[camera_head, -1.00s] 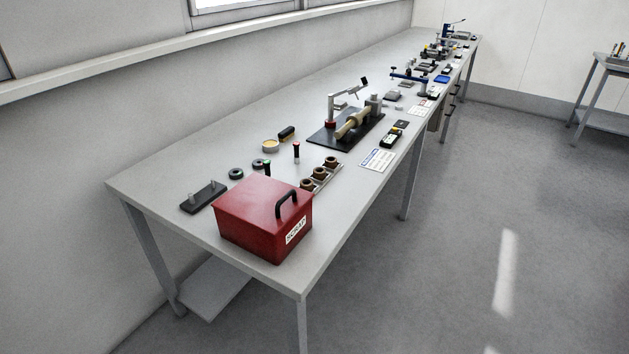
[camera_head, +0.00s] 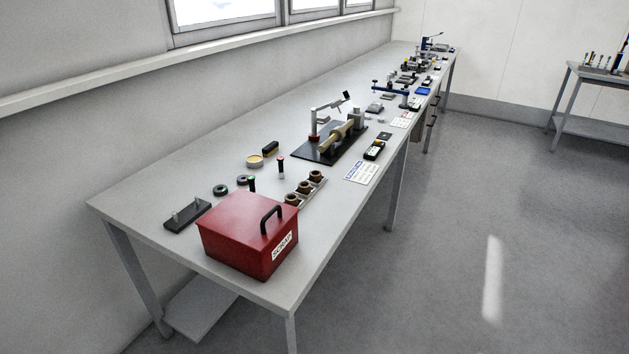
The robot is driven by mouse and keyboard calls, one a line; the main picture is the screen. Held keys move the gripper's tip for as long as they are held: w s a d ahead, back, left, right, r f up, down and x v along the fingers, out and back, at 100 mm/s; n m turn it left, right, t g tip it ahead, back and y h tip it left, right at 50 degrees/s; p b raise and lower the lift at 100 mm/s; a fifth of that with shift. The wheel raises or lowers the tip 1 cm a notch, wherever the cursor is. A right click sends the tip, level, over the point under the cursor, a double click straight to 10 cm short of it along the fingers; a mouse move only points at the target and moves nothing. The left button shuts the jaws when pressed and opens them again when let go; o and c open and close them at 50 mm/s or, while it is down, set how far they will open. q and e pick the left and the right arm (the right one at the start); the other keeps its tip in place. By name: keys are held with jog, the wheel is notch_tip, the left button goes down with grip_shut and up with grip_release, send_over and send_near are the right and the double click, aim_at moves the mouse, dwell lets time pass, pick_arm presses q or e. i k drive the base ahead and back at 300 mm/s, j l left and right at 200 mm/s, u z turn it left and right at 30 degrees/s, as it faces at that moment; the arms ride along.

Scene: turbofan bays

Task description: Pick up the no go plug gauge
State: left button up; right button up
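Two small upright plug gauges stand on the long grey bench, behind the red scrap box. The one farther back (camera_head: 280,167) has a dark handle with a reddish top and a pale lower part, and is likely the no go plug gauge. The nearer one (camera_head: 252,184) is dark with a greenish top. Both are too small to read any marking. Neither of my grippers is in view.
The red scrap box (camera_head: 232,227) stands at the bench's near end. A black stand with two pins (camera_head: 178,222), dark rings (camera_head: 220,190), a rack of brown bushings (camera_head: 297,196) and a black fixture plate (camera_head: 308,154) surround the gauges. The floor to the right is clear.

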aim_at(280, 159)
jog(key=u, duration=0.75)
jog(key=i+l+u, duration=0.2)
jog(key=l+u, duration=0.2)
jog(key=l, duration=0.15)
jog(key=i+l+u, duration=0.1)
jog(key=l+u, duration=0.75)
jog(key=l, duration=0.3)
